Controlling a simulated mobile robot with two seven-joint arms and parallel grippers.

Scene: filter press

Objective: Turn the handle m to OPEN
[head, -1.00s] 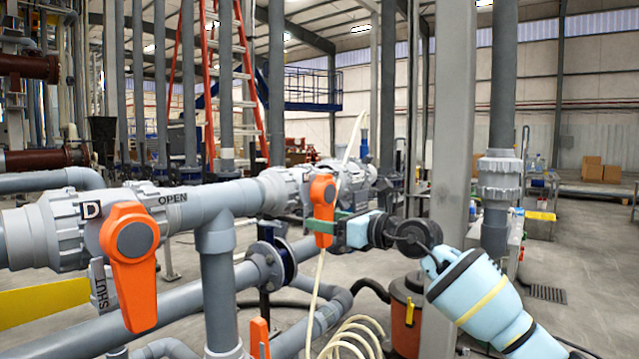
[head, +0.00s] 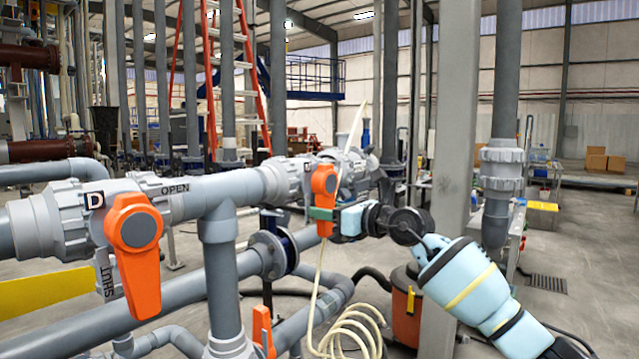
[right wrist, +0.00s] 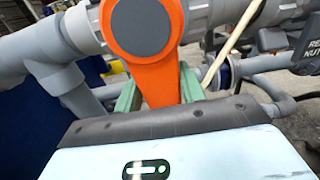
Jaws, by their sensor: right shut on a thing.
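An orange lever handle (head: 324,182) sits on a grey valve in the middle of the head view. It hangs down, across the pipe. The handle's lower tip is hidden there by the gripper body. My left gripper is not in view.
A nearer valve with another orange handle (head: 136,250) is marked D, with OPEN and SHUT labels; that handle also hangs down. Grey pipes (head: 222,275) run below. A grey post (head: 455,150) stands behind my right arm.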

